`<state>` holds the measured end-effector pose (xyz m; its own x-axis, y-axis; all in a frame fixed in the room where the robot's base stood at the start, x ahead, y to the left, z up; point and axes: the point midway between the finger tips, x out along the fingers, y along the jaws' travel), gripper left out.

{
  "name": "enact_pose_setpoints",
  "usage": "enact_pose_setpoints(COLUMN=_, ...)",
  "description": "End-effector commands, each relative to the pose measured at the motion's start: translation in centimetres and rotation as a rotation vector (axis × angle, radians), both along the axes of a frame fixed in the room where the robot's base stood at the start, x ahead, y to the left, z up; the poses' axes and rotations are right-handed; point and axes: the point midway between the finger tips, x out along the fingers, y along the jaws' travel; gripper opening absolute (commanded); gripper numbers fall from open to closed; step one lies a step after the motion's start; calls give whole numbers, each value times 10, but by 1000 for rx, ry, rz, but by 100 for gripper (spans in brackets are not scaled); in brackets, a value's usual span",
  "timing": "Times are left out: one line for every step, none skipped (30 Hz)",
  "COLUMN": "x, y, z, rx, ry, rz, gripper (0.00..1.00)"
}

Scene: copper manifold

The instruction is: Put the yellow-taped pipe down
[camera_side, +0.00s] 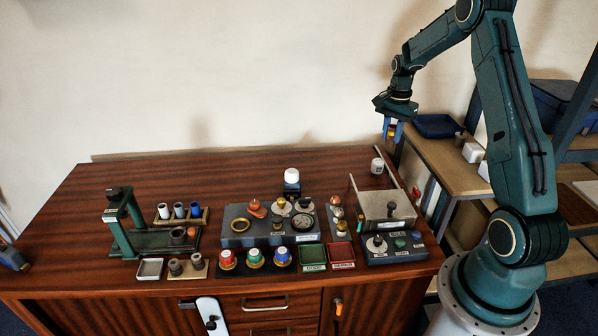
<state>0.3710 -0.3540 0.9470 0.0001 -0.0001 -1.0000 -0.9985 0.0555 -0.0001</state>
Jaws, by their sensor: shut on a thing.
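My gripper (393,128) is at the upper right, above the back right corner of the wooden bench. Its blue fingers are shut on a small piece, and a yellow-orange part of it (391,132) shows between them. I take this for the yellow-taped pipe; it is too small to make out its shape, and the fingers hide most of it. It is held up in the air, clear of the bench top (250,175).
A wooden shelf (447,160) with a blue tray (437,126) is to the right. Fixtures, colored caps and green and red trays (341,254) crowd the bench front. The back left is clear.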

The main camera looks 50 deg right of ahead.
Motion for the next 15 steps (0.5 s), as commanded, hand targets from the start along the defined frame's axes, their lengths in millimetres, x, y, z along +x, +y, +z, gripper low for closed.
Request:
enact_pose_setpoints(x=3, y=-1, z=0, rx=0, ry=0, rz=0, gripper=2)
enact_pose_setpoints(x=5, y=-1, z=0, rx=0, ry=0, rz=-1, gripper=2)
enact_pose_setpoints(x=9, y=-1, z=0, rx=0, ry=0, rz=-4, gripper=2)
enact_pose_setpoints(x=12, y=-2, z=0, rx=0, ry=0, rz=-5, gripper=2)
enact_pose_setpoints(x=16, y=-2, z=0, rx=-1, ry=-1, rz=-7, gripper=2)
enact_pose_setpoints(x=21, y=-3, z=0, rx=-1, ry=-1, rz=-9, gripper=2)
enact_pose_setpoints(x=25, y=-3, z=0, rx=0, ry=0, rz=-11, gripper=2)
enact_pose_setpoints(x=29, y=-4, z=1, rx=-1, ry=-1, rz=-14, gripper=2)
enact_pose_setpoints(x=35, y=-5, z=1, rx=-1, ry=-1, rz=-19, gripper=2)
enact_pose_setpoints(x=40, y=-5, z=1, rx=0, ry=0, rz=-22, gripper=2)
enact_pose_setpoints(x=46, y=-6, z=1, rx=-1, ry=-1, rz=-24, gripper=2)
enact_pose_setpoints(x=53, y=-6, z=1, rx=-1, ry=-1, rz=-29, gripper=2)
enact_pose_setpoints(x=58, y=-6, z=1, rx=0, ry=0, rz=-33, gripper=2)
enact_pose_setpoints(x=64, y=-6, z=2, rx=-1, ry=-1, rz=-36, gripper=2)
enact_pose_setpoints(x=71, y=-6, z=2, rx=-1, ry=-1, rz=-42, gripper=2)
